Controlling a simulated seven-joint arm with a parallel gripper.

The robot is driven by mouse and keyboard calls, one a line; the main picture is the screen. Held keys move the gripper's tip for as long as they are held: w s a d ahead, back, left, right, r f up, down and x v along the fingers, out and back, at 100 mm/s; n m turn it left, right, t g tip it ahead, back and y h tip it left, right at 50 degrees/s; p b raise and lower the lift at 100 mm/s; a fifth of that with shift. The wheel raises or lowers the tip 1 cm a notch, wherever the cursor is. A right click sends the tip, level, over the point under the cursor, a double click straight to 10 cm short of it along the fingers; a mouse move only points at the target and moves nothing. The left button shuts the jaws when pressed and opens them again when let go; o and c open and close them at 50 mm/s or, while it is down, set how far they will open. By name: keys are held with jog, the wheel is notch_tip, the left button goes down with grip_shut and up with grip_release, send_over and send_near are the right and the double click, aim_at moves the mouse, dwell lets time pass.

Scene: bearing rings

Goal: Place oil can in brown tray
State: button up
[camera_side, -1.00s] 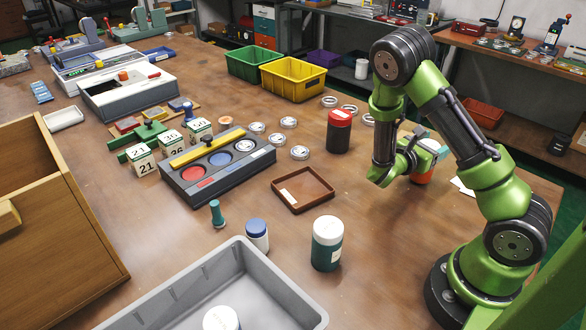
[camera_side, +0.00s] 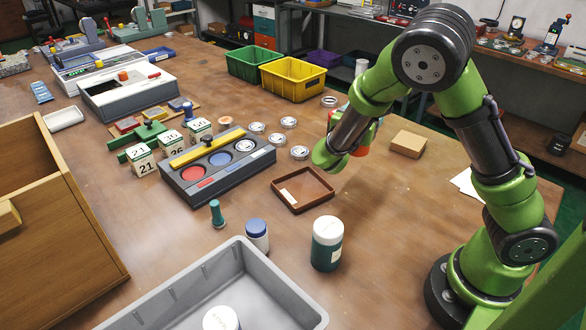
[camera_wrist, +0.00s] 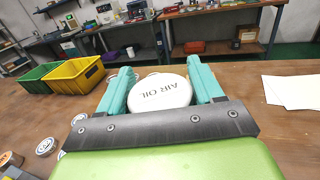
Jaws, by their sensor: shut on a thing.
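The oil can has a white lid reading "AIR OIL" (camera_wrist: 162,95), seen from above in the wrist view between the two teal fingers of my gripper (camera_wrist: 160,82). In the side view a bit of its orange body (camera_side: 363,150) shows behind my gripper (camera_side: 348,138); the rest is hidden by my arm. My gripper is shut on the can. The brown tray (camera_side: 315,201) is a shallow square with a white label inside and no object in it. My gripper is just behind and to the right of the tray in the side view.
A grey and yellow fixture (camera_side: 218,168) and loose metal rings (camera_side: 299,153) lie left of the tray. A green jar (camera_side: 327,245) and a blue-lidded bottle (camera_side: 257,235) stand in front. A cardboard box (camera_side: 408,144) is at right. Table right of the tray is clear.

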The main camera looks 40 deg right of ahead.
jog(key=w+a+n+t+y, duration=0.25)
jog(key=w+a+t, duration=0.35)
jog(key=a, duration=0.7)
notch_tip(320, 180, down, 9)
jog(key=w+g, duration=0.1)
jog(key=shift+w+n, duration=0.25)
jog(key=shift+n, duration=0.2)
jog(key=shift+f+h, duration=0.15)
jog(key=shift+h, duration=0.1)
jog(key=o, duration=1.3)
jog(key=shift+f, duration=0.1)
jog(key=shift+c, duration=0.2)
